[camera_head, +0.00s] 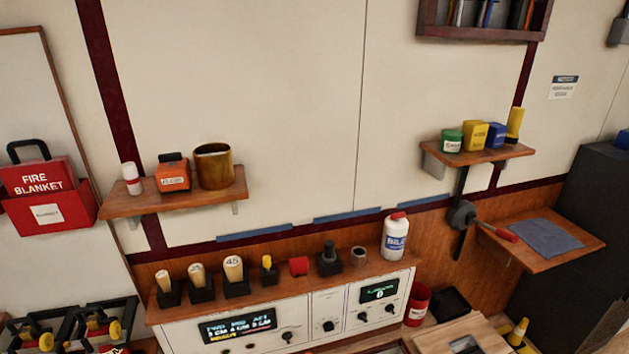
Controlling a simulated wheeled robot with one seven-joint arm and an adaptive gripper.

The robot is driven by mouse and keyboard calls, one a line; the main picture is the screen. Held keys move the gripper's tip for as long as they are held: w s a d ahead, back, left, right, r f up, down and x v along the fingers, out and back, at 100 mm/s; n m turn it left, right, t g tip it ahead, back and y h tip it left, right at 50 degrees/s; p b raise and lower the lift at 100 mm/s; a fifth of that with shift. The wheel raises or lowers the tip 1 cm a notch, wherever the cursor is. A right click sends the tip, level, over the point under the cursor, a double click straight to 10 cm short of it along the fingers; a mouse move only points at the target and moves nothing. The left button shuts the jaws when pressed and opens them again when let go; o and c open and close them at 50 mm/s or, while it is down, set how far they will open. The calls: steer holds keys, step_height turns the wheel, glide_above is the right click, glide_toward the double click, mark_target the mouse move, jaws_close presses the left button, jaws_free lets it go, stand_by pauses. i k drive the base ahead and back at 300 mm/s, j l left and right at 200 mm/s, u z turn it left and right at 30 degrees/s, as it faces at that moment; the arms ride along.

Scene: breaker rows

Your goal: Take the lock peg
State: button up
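No single item is clearly marked as the lock peg. Pegs stand upright in black holders on the wooden ledge above the control panel: light wooden ones, including one (233,268) with a number label, and a small yellow one (267,263) to their right. A red piece (298,266), a dark knobbed piece (329,255) and a small grey ring-like piece (358,256) sit farther right on this ledge. My gripper is not in view.
A white bottle (395,237) stands at the ledge's right end. The control panel (290,318) is below. A left shelf (130,207) holds a brass cup (214,166). A right shelf (520,151) holds coloured containers. Black frames with yellow knobs (46,341) are lower left.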

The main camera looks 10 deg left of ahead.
mark_target(266, 259)
steer(key=j+u, duration=0.4)
steer(key=j, duration=0.9)
